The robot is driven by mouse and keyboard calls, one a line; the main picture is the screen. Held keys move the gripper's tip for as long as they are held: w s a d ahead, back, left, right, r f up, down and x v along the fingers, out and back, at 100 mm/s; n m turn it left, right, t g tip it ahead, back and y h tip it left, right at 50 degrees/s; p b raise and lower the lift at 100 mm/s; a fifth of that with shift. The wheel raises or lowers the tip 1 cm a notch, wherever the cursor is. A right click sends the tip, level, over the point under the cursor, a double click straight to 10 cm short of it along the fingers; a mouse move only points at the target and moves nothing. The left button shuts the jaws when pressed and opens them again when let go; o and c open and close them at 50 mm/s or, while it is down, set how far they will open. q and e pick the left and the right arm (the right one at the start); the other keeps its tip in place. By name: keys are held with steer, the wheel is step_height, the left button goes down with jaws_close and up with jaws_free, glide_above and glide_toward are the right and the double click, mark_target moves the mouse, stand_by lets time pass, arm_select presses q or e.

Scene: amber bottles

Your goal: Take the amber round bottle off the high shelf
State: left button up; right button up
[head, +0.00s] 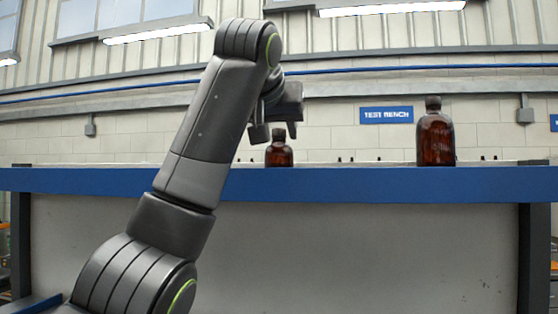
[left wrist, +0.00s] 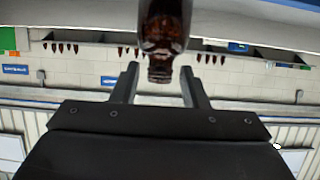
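A smaller amber bottle (head: 279,153) with a dark cap stands upright on the blue-edged high shelf (head: 350,184), near the middle of the head view. A larger amber bottle (head: 436,140) with round shoulders and a dark cap stands upright farther right. My left gripper (head: 277,133) is at the cap of the smaller bottle. In the upside-down left wrist view, an amber bottle (left wrist: 163,28) hangs neck-down in the picture between the fingertips of the open left gripper (left wrist: 159,71). Gaps show on both sides of its neck. My right gripper is not in view.
The shelf front is a tall pale panel with dark posts (head: 533,250) at its ends. Several tiny dark objects show behind the shelf edge. A "TEST BENCH" sign (head: 386,115) hangs on the wall. The shelf between the two bottles looks clear.

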arm_select(q)
steer(key=shift+w, duration=0.1)
jaws_close()
steer(key=shift+r, duration=0.15)
